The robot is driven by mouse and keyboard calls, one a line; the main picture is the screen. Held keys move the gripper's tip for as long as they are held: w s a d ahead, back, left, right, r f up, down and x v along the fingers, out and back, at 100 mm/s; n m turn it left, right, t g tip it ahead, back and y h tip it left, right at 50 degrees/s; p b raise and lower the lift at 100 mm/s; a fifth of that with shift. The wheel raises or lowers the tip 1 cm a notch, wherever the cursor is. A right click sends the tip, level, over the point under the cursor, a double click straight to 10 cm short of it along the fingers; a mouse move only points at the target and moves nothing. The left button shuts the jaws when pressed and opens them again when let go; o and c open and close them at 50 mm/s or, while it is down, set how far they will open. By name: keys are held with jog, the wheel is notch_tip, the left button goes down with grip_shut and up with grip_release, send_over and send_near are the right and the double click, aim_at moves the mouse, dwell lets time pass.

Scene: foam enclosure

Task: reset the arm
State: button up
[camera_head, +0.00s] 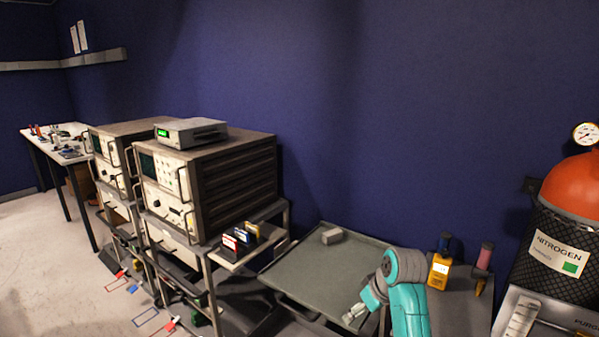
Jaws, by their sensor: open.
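My teal arm (405,290) rises at the bottom, right of centre, and bends over at its top joint. My gripper (352,314) is at its left end, low over the front right part of a grey-green tray table (310,268). It is small in view, and I see nothing held in it. Part of the gripper and wrist is hidden by the arm's own links.
A grey block (331,237) lies on the tray's far side. A yellow handheld device (439,271) stands right of my arm. An orange-topped nitrogen tank (566,215) is at far right. Instrument racks (235,175) and small coloured boxes (231,243) are left. Floor is open at far left.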

jog(key=s+f+m+t, duration=0.2)
jog(key=s+f, duration=0.6)
jog(key=f, duration=0.3)
jog(key=s+f+m+t, duration=0.1)
jog(key=s+f+t, duration=0.1)
jog(key=s+f, duration=0.75)
jog(key=s+f+t+h, duration=0.1)
jog(key=s+f, duration=0.2)
jog(key=s, duration=0.5)
jog(key=s+d+r+m+t+h, duration=0.1)
jog(key=s+r+t, duration=0.15)
jog(key=s, duration=0.65)
jog(key=s+d+r+m+t, duration=0.1)
jog(key=s+r, duration=0.2)
jog(key=s, duration=0.7)
jog(key=s+r+m+t, duration=0.1)
jog(key=s+r+t, duration=0.1)
jog(key=s+r, duration=1)
jog(key=shift+s+r, duration=0.3)
jog(key=shift+r, duration=0.5)
